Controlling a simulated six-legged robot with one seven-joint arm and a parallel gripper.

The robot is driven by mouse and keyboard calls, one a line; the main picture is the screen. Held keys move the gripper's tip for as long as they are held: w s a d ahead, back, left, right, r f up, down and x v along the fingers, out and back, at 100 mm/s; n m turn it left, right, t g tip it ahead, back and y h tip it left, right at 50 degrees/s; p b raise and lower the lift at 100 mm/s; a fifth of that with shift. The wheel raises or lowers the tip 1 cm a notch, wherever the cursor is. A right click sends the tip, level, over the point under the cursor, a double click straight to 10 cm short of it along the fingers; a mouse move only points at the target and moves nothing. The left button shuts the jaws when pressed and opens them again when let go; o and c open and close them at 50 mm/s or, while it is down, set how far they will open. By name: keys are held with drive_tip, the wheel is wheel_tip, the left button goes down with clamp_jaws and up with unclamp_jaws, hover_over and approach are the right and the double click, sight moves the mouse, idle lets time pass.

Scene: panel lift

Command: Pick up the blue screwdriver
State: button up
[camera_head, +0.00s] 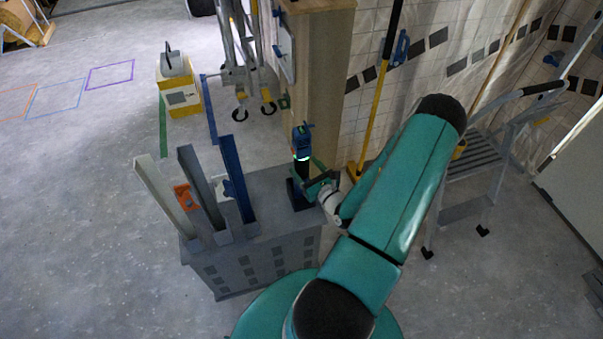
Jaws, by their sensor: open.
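The blue screwdriver (301,141) looks like an upright power tool with a blue top, a pale glowing ring and a dark lower part. It stands at the back right of the grey cabinet's top, on or in a dark base (299,196). My gripper (314,181) is open, low and just right of the tool. The gripper is small in the view, and I cannot tell whether its fingers are around the tool or beside it, or touching it.
The grey cabinet (253,264) also carries upright grey and blue posts (237,180) on its left, with an orange level (186,197). A wooden column (322,90) stands close behind. A yellow-handled pole (375,110) and a stepladder (475,170) are right. Open floor lies left.

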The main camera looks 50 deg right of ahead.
sight(307, 147)
drive_tip(key=x, duration=0.3)
drive_tip(key=shift+w+d, duration=0.1)
drive_tip(key=shift+w, duration=0.05)
clamp_jaws()
drive_tip(key=shift+r, duration=0.1)
drive_tip(key=shift+r, duration=4.95)
